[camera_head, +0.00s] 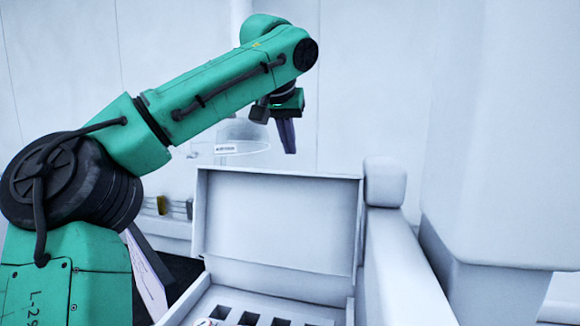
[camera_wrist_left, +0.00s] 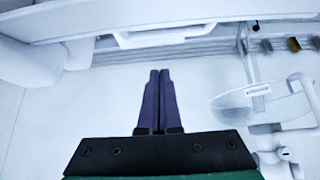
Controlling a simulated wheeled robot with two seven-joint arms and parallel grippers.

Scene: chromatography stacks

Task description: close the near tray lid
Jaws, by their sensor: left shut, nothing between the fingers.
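The near tray (camera_head: 190,301) is a white box with dark slots inside, at the bottom centre of the head view. Its white lid (camera_head: 277,222) stands open, raised at the back of the tray. My left gripper (camera_head: 290,151) is above and behind the lid's top edge, fingers pointing down, apart from the lid. In the left wrist view its purple fingers (camera_wrist_left: 160,72) are together with nothing between them. A white edge at the top of that view may be the tray or lid; I cannot tell which. My right gripper is not in view.
A clear rounded vessel (camera_head: 243,131) with a label stands behind the lid and also shows in the left wrist view (camera_wrist_left: 235,107). A small yellow block (camera_head: 161,205) sits left of the lid. A white padded block (camera_head: 384,182) and ledge rise close to the lid's right.

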